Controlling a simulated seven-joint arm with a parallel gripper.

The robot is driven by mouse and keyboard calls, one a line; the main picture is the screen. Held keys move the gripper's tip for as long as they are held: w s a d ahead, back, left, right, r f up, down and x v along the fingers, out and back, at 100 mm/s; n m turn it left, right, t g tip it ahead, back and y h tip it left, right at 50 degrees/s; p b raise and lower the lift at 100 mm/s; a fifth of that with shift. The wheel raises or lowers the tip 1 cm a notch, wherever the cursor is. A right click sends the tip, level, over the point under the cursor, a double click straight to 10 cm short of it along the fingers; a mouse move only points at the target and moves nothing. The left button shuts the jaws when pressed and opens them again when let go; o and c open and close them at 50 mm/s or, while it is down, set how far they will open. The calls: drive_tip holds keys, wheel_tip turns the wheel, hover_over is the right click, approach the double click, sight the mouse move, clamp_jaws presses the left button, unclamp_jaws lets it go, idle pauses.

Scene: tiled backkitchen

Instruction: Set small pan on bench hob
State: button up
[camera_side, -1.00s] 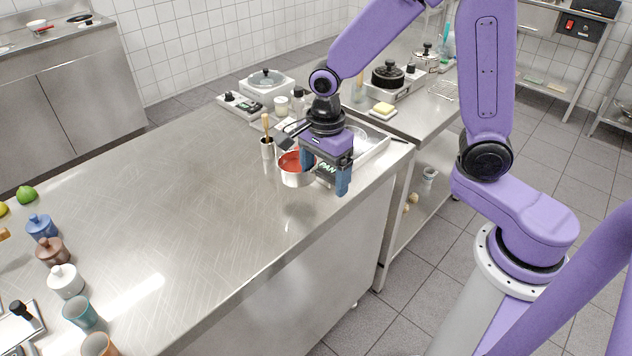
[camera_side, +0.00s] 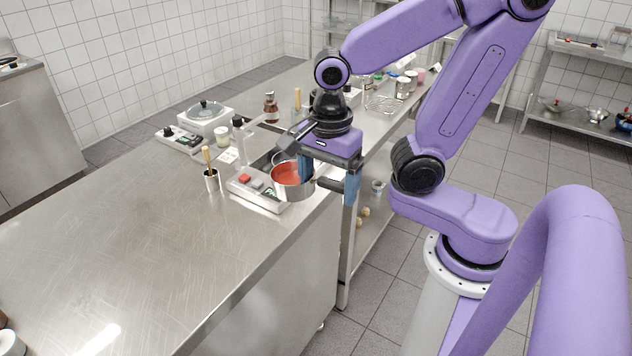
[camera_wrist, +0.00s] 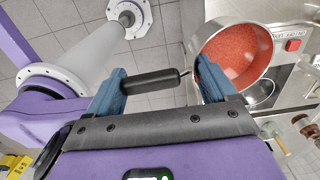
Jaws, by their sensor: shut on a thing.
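The small pan (camera_side: 292,182) is a steel pan with red-orange contents and a black handle (camera_wrist: 150,80). My gripper (camera_side: 328,181) is shut on it, with the handle lying between the blue fingers. One finger is by the pan wall in the wrist view (camera_wrist: 162,70). In the wrist view, a round dark shiny plate (camera_wrist: 261,93) shows partly beside the pan. I cannot tell whether the pan touches the unit.
A wire rack (camera_side: 383,104) is behind.

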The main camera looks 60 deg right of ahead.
drive_tip(key=shift+w+d, duration=0.25)
drive_tip(key=shift+w, duration=0.1)
drive_tip(key=w+d+f+m, duration=0.1)
drive_tip(key=w+d+f, duration=0.1)
drive_tip(key=w+d, duration=0.3)
drive_tip(key=w+d+f+m, duration=0.1)
drive_tip(key=w+d+f, duration=0.1)
drive_tip(key=w+d, duration=0.3)
drive_tip(key=w+d+f+m, duration=0.1)
drive_tip(key=w+d+m, duration=0.1)
drive_tip(key=w+d, duration=0.3)
drive_tip(key=shift+d+f+t, duration=0.4)
drive_tip(key=shift+d, duration=0.1)
drive_tip(key=shift+w+d+f, duration=0.1)
drive_tip(key=shift+d+f, duration=0.1)
drive_tip(key=shift+f, duration=1.9)
drive_tip(key=shift+f, duration=0.15)
drive_tip(key=o, duration=1.3)
